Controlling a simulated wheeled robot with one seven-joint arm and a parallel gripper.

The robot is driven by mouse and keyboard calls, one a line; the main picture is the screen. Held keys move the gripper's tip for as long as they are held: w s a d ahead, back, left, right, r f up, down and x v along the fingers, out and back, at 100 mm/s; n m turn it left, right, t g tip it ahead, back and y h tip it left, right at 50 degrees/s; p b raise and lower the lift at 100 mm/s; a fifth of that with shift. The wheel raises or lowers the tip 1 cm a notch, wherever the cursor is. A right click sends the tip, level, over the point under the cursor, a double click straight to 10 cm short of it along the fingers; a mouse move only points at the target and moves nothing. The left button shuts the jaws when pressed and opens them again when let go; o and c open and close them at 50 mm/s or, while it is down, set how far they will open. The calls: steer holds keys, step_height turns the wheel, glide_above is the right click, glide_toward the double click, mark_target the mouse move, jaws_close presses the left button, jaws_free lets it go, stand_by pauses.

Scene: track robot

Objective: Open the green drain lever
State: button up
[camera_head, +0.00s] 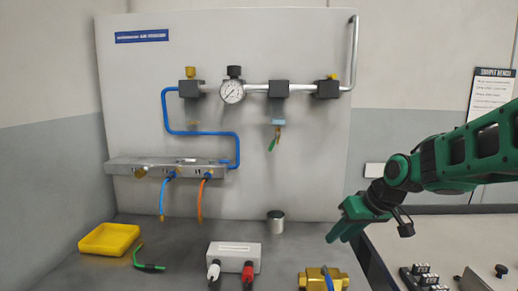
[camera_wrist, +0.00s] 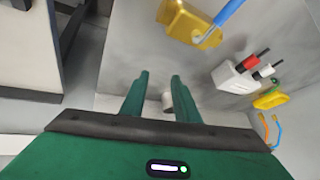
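The green drain lever (camera_head: 272,144) hangs at a slant under a small clear bowl (camera_head: 277,122) below a dark block on the pipe of the upright panel. My gripper (camera_head: 336,234) is to the right of the lever and lower, above the bench and well apart from it. In the wrist view my gripper (camera_wrist: 158,82) shows two green fingers apart with nothing held between them. The drain lever cannot be made out in the wrist view.
A metal cup (camera_head: 276,222) stands at the panel's foot. A gauge (camera_head: 232,91) is left of the lever.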

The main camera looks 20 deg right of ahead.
steer(key=w+a+r+n+t+y, duration=0.2)
steer(key=w+a+r+y, duration=0.1)
steer(key=w+r, duration=0.3)
steer(key=w+a+r+n+t+y, duration=0.2)
steer(key=w+a+r, duration=0.1)
steer(key=w, duration=0.6)
steer(key=n+t+y, duration=0.1)
steer(key=t+y, duration=0.3)
steer(key=y, duration=0.1)
glide_toward(274, 142)
steer(key=w+a+f, duration=0.1)
steer(key=w+a, duration=0.2)
steer(key=w, duration=0.1)
steer(key=x, duration=1)
steer(key=shift+f, duration=0.35)
jaws_close()
